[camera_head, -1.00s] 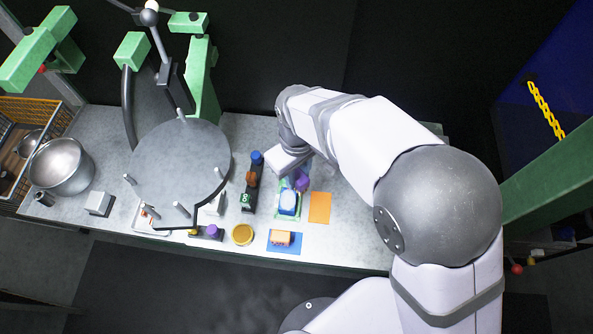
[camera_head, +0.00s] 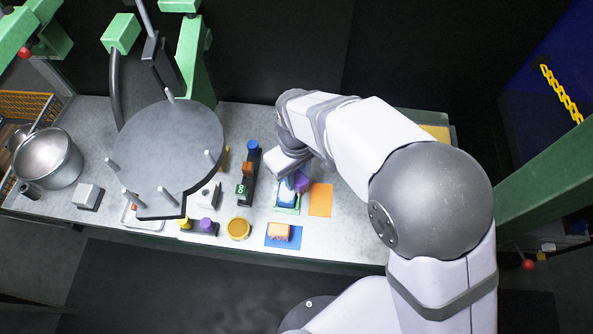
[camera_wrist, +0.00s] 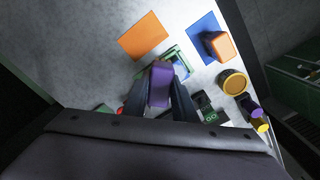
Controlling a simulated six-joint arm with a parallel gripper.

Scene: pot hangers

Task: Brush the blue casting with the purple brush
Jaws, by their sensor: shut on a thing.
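The blue casting (camera_head: 286,197) sits in a green tray (camera_head: 289,210) on the table, left of the orange mat. My gripper (camera_wrist: 161,82) is shut on the purple brush (camera_wrist: 159,88), which shows upright between the two dark fingers in the wrist view. In the head view the purple brush (camera_head: 302,182) is at the upper right of the casting, very close to it. I cannot tell whether the bristles touch it. In the wrist view the brush and fingers hide most of the casting; the green tray shows just behind them.
The orange mat (camera_head: 320,200) is bare. An orange block (camera_head: 279,230) stands on a blue mat (camera_head: 296,243). A yellow round dish (camera_head: 238,229), a dark block with knobs (camera_head: 247,175) and a large grey disc with posts (camera_head: 168,145) are to the left.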

